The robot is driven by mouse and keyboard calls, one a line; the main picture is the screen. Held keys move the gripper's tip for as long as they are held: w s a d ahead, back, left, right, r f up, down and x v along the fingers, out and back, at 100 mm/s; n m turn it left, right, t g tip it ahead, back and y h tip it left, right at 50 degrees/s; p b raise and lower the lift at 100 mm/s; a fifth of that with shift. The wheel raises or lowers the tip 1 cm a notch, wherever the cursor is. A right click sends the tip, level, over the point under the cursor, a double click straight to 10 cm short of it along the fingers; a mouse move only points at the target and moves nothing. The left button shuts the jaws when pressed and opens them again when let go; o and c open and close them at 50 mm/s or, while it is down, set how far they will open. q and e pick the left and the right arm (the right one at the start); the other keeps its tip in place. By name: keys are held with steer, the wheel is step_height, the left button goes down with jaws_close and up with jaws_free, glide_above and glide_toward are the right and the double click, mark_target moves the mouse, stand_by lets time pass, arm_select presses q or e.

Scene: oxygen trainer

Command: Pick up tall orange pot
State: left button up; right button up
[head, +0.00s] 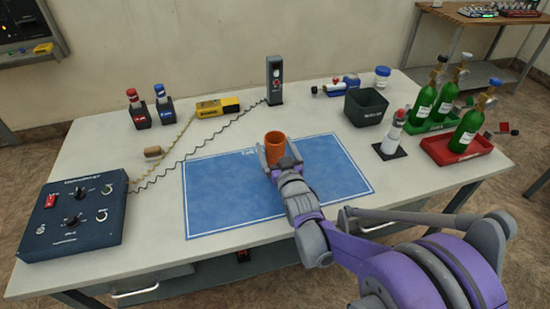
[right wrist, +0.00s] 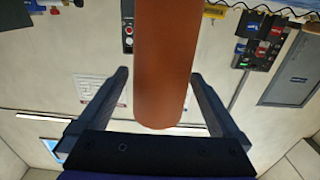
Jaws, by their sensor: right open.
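The tall orange pot (head: 275,147) stands upright on the blue mat (head: 228,193), near the mat's back edge. My right gripper (head: 279,160) is open around the pot, with one finger on each side. In the right wrist view the orange pot (right wrist: 165,65) stands between the two fingers of my right gripper (right wrist: 159,75). A gap shows between each finger and the pot there. The pot's lower front is hidden by the gripper in the head view. My left gripper is not in view.
A dark control box (head: 74,213) sits at the left of the table. The mat around the pot is clear.

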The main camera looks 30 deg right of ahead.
steer(key=c, duration=1.3)
